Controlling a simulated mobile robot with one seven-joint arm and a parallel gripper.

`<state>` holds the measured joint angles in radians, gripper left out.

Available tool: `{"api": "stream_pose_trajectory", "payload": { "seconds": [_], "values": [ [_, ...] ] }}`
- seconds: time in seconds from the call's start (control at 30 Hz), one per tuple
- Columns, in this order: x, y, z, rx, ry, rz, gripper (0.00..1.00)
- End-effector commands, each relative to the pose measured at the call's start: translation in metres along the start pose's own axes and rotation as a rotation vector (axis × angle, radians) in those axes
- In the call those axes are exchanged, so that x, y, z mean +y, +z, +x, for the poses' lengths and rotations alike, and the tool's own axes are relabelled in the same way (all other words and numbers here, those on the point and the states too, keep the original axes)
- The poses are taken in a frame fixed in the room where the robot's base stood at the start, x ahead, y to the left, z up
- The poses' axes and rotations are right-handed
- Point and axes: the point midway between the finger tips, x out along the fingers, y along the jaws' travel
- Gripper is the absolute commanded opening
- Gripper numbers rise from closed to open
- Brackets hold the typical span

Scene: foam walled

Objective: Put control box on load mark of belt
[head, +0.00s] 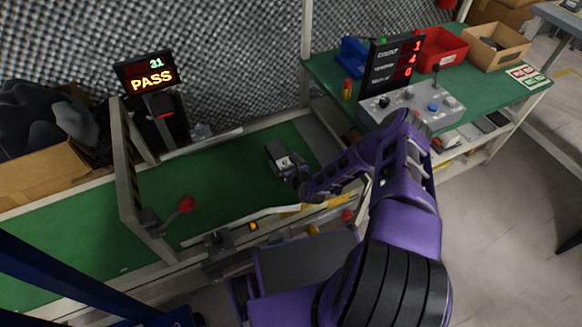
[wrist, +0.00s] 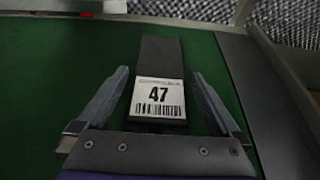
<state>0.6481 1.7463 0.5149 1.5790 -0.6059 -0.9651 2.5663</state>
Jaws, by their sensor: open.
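A dark box with a white label reading 47, which I take as the control box (head: 276,152), lies on the green belt (head: 225,180) in the head view. It also shows in the wrist view (wrist: 148,62), label up. My gripper (wrist: 160,82) is open, with one finger on each side of the box and a gap at each side. In the head view my gripper (head: 298,178) is at the box's near end, partly hidden by my arm. No load mark shows; the box or my arm may cover it.
A display reading PASS (head: 150,78) stands behind. Pale rails (head: 202,143) edge the belt. A green table (head: 345,75) at right holds a grey joystick panel (head: 405,98) and a red bin (head: 440,45).

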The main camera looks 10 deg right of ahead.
Motion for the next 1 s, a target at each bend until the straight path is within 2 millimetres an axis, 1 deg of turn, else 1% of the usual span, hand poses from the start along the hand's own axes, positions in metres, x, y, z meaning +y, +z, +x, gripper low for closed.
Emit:
{"api": "stream_pose_trajectory", "payload": {
  "seconds": [0.03,0.2,0.3,0.4,0.5,0.6,1.0],
  "values": [
    [-0.002,0.001,-0.013,0.002,-0.002,0.004,1.0],
    [-0.001,0.001,-0.05,0.002,-0.001,0.004,1.0],
    [0.0,0.001,-0.067,0.001,0.0,0.003,1.0],
    [0.0,0.001,-0.079,0.001,0.0,0.002,1.0],
    [0.0,0.0,-0.086,0.0,-0.001,0.001,1.0],
    [0.0,0.0,-0.088,-0.001,0.0,0.0,1.0],
    [0.0,0.0,-0.088,-0.001,0.001,0.0,1.0]
  ]
}}
